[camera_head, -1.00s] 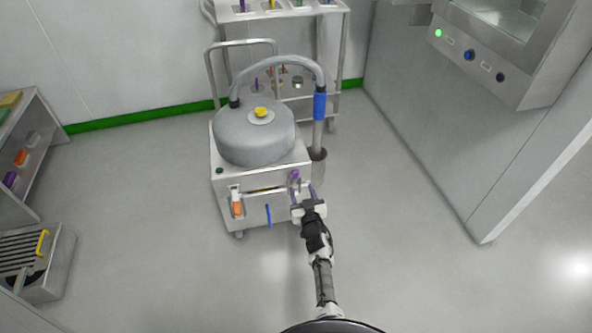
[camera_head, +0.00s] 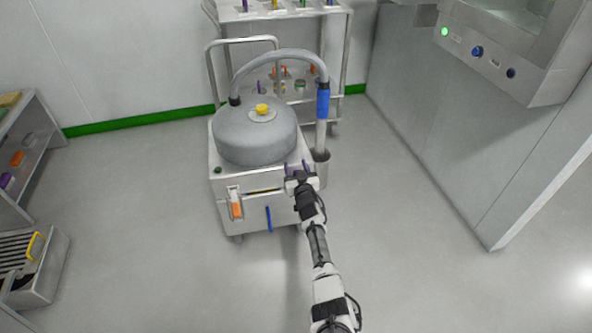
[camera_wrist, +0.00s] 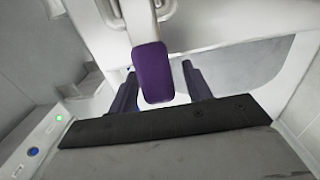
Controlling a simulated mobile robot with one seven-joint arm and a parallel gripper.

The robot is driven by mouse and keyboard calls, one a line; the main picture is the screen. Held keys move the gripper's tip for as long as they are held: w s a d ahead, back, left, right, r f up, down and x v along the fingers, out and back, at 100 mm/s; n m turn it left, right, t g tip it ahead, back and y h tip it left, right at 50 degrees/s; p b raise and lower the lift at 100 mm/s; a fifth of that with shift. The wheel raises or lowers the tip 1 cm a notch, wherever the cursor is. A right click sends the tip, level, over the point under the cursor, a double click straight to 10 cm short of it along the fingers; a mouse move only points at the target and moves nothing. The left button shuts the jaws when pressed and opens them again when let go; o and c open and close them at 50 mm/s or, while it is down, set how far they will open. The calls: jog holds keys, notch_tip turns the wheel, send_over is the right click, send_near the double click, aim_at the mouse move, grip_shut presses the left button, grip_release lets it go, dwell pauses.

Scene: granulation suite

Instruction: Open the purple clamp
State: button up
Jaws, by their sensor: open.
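The purple clamp (camera_wrist: 153,72) shows in the wrist view as a rounded purple grip on a pale metal lever. It hangs down between the two dark fingers of my gripper (camera_wrist: 158,85), which are apart, one on each side of it. I cannot tell whether either finger touches it. In the head view my gripper (camera_head: 300,168) is at the front right corner of the steel cart with the grey round vessel (camera_head: 254,135).
The cart front carries an orange-and-white part (camera_head: 236,204) and a blue handle (camera_head: 268,218). A hose with a blue sleeve (camera_head: 323,101) rises beside my gripper. A shelved trolley (camera_head: 275,45) stands behind. The floor (camera_head: 410,240) to the right is clear.

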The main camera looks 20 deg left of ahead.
jog(key=shift+w+a, duration=0.1)
jog(key=shift+w, duration=0.05)
jog(key=shift+c, duration=0.3)
jog(key=c, duration=0.9)
jog(key=shift+c, duration=0.2)
